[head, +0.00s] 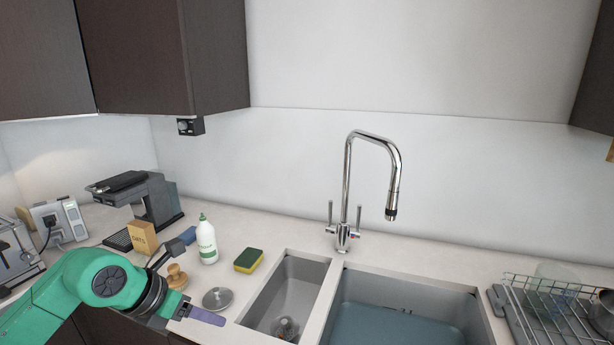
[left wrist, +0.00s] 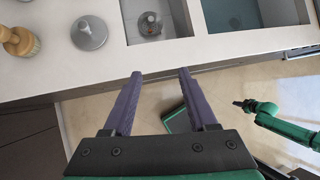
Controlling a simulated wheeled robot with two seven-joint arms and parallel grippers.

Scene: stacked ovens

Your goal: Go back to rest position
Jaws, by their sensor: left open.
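My left gripper (head: 208,317) is in front of the counter's front edge, left of the sink, in the head view. In the left wrist view its two purple fingers (left wrist: 160,75) are spread apart with nothing between them. The fingers point toward the counter and sit over the floor. My right gripper (left wrist: 243,103) shows small at the end of a green arm at the right of the left wrist view, low over the floor and away from the counter. Its jaws are too small to judge. It does not show in the head view.
The counter holds a wooden brush (head: 177,276), metal plug (head: 217,299), white bottle (head: 207,241) and sponge (head: 248,260) near my left gripper. The sink (head: 401,293) has a tall faucet (head: 347,185). A wire rack (head: 555,310) stands right. Open floor (left wrist: 105,120) lies below.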

